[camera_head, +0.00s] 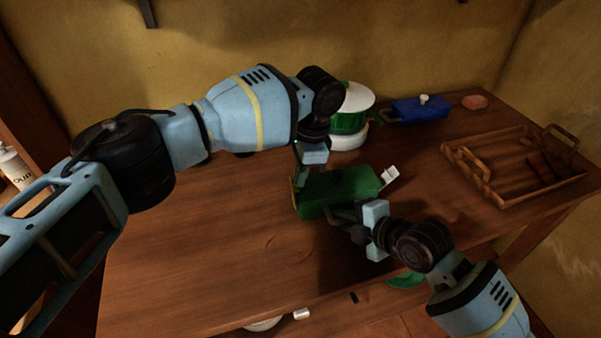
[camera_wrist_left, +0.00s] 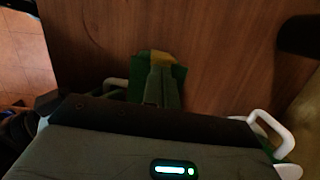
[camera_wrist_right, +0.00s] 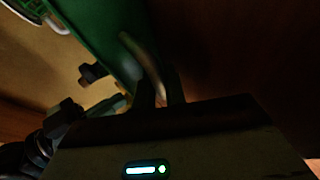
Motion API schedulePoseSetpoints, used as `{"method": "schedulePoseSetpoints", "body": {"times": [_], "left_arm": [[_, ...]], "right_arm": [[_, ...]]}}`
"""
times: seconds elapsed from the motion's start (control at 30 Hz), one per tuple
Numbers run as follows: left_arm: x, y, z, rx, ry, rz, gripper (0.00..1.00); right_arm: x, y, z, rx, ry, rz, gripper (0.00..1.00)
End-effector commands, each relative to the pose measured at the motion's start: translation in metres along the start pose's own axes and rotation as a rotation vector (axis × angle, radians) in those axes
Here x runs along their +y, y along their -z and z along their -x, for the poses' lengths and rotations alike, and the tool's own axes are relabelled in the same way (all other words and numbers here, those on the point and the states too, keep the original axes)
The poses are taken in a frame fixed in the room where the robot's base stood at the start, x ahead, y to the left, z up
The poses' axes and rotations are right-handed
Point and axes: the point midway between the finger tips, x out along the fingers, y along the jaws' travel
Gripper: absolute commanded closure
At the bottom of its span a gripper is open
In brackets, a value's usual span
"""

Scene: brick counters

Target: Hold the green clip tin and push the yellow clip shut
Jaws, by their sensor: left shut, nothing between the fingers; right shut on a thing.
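The green clip tin (camera_head: 345,188) stands on the wooden counter, and it also shows in the left wrist view (camera_wrist_left: 178,72). The yellow clip (camera_head: 293,196) is at its left end; in the left wrist view the clip (camera_wrist_left: 158,58) shows just beyond my left fingertips. My left gripper (camera_head: 302,168) is shut and empty, close to that end; I cannot tell whether it touches the clip. My right gripper (camera_head: 350,222) is shut on the tin's handle (camera_wrist_right: 142,60) at the near side. Whether the clip is fully shut cannot be seen.
A green pot with a white lid (camera_head: 357,97) stands behind the tin. A blue box (camera_head: 418,112), a pink block (camera_head: 474,102) and a wooden tray (camera_head: 490,194) are to the right. A small white piece (camera_head: 390,174) is at the tin's right end. The counter's left part is clear.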

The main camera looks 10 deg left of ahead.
Motion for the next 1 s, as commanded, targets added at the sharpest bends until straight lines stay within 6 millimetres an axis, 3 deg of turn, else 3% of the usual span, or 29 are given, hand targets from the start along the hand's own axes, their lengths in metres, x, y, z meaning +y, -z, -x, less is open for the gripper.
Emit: {"method": "schedulePoseSetpoints", "body": {"times": [1.0], "left_arm": [[0.0009, -0.0078, -0.0039, 0.183, -0.008, -0.005, 1.00]], "right_arm": [[0.0005, -0.0003, 0.0002, -0.001, -0.001, 0.001, 1.00]]}}
